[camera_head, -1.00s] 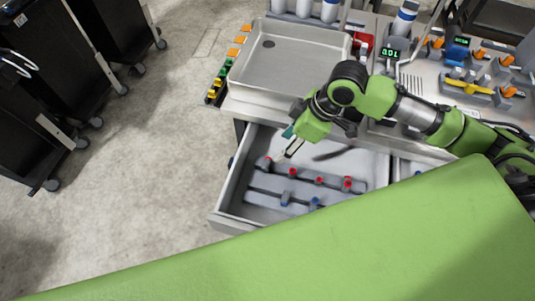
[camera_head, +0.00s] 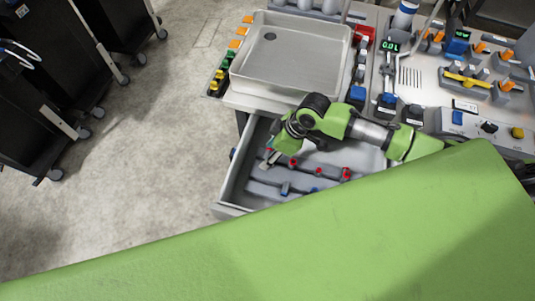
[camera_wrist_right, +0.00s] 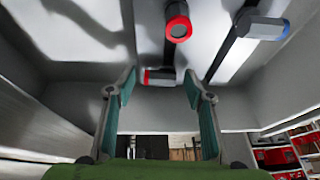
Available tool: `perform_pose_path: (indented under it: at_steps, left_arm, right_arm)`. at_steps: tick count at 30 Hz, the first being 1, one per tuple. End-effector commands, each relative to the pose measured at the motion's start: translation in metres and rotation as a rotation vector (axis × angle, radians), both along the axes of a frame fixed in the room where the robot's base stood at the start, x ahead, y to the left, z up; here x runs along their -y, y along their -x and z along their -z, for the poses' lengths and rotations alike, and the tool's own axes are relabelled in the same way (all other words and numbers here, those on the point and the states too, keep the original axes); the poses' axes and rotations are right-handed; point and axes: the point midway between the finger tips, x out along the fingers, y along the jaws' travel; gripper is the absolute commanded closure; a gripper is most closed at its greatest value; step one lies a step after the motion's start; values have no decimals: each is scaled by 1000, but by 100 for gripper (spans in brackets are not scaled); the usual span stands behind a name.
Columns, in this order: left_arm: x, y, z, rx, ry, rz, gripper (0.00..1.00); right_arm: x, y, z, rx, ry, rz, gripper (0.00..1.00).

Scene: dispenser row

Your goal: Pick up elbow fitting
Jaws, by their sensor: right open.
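Several grey fittings with red or blue ends sit in rows in the open drawer (camera_head: 231,207). I cannot tell for sure which one is the elbow fitting. In the wrist view, a red-ended fitting (camera_wrist_right: 160,77) lies crosswise between and beyond the fingertips of my right gripper (camera_wrist_right: 159,86). Its fingers are spread and hold nothing. Another red-ended fitting (camera_wrist_right: 178,25) and a blue-ended fitting (camera_wrist_right: 262,27) stand farther up that view. In the head view my right gripper (camera_head: 268,160) is over the drawer's left end, partly hiding the fittings. My left gripper is not in view.
A shallow grey tray (camera_head: 245,80) lies on the bench behind the drawer. The drawer walls stand close around the gripper. Controls and a green display (camera_head: 390,47) are at the right.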

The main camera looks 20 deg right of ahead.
Motion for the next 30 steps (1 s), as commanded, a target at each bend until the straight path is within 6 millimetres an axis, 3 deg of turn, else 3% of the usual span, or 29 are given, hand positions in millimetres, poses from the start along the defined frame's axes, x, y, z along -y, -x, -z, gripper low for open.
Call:
perform_pose_path:
  at_steps: [6,9,10,23,30]
  left_arm:
    - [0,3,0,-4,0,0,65]
    - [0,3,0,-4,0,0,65]
    - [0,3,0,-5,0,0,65]
    - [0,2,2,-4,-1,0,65]
    - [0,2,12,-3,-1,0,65]
  right_arm:
    - [0,0,1,0,0,-1,55]
    - [0,0,1,0,0,-1,81]
    - [0,0,1,0,0,-1,82]
    - [0,-1,-2,1,1,-1,82]
    - [0,-2,-22,6,0,-2,82]
